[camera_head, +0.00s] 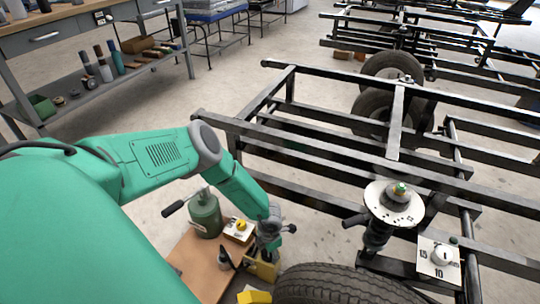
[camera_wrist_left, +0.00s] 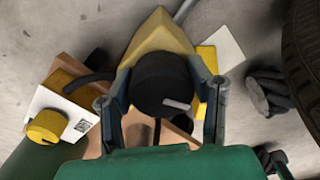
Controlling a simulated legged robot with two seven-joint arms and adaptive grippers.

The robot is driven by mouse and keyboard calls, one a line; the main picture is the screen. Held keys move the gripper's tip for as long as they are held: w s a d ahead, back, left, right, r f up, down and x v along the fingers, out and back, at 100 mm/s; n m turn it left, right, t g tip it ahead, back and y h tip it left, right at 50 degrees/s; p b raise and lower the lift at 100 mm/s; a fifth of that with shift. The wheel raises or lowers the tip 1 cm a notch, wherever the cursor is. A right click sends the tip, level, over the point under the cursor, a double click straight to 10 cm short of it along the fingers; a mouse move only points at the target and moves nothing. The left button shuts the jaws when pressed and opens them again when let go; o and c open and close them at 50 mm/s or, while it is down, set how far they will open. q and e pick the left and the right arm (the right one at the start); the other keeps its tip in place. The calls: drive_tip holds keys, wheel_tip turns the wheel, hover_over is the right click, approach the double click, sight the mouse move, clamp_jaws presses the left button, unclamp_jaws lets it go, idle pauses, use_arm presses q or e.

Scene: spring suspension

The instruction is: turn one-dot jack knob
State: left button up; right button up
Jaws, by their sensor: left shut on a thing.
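A round black knob (camera_wrist_left: 163,80) with a pale pointer mark sits on a yellow base (camera_wrist_left: 158,35) in the left wrist view. The fingers of my left gripper (camera_wrist_left: 163,108) are on either side of the knob, shut on it. In the head view my left gripper (camera_head: 268,236) reaches down over the yellow base (camera_head: 262,270), and the knob is mostly hidden there. A yellow knob (camera_wrist_left: 46,127) on a white marked plate (camera_wrist_left: 75,105) lies to the left; it also shows in the head view (camera_head: 241,226). I cannot make out any dots. My right gripper is not in view.
A green bottle-shaped jack (camera_head: 205,214) stands on a brown board (camera_head: 205,262) beside my left arm. A tyre (camera_head: 340,286) is close on the right. Black frame rails, a spring with a white top plate (camera_head: 394,204) and a numbered dial plate (camera_head: 438,268) are further right.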

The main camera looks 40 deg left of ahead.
use_arm(q)
drive_tip(key=n, duration=0.4)
drive_tip(key=shift+s+a+n, duration=0.1)
drive_tip(key=shift+a+n, duration=0.05)
drive_tip(key=shift+n, duration=0.15)
drive_tip(key=n+p, duration=0.1)
drive_tip(key=n, duration=0.2)
drive_tip(key=shift+n, duration=0.4)
drive_tip(key=n+p, duration=0.1)
drive_tip(key=n, duration=0.3)
drive_tip(key=shift+s, duration=0.15)
drive_tip(key=n+p, duration=0.1)
drive_tip(key=n, duration=0.3)
drive_tip(key=n+p, duration=0.2)
drive_tip(key=n, duration=0.2)
drive_tip(key=shift+s+n, duration=0.1)
drive_tip(key=shift+n, duration=0.2)
drive_tip(key=n+p, duration=0.1)
drive_tip(key=n, duration=0.2)
drive_tip(key=shift+n, duration=0.4)
drive_tip(key=n+p, duration=0.1)
drive_tip(key=n, duration=0.4)
drive_tip(key=shift+p, duration=0.4)
drive_tip(key=shift+n+p, duration=0.3)
drive_tip(key=shift+n, duration=0.9)
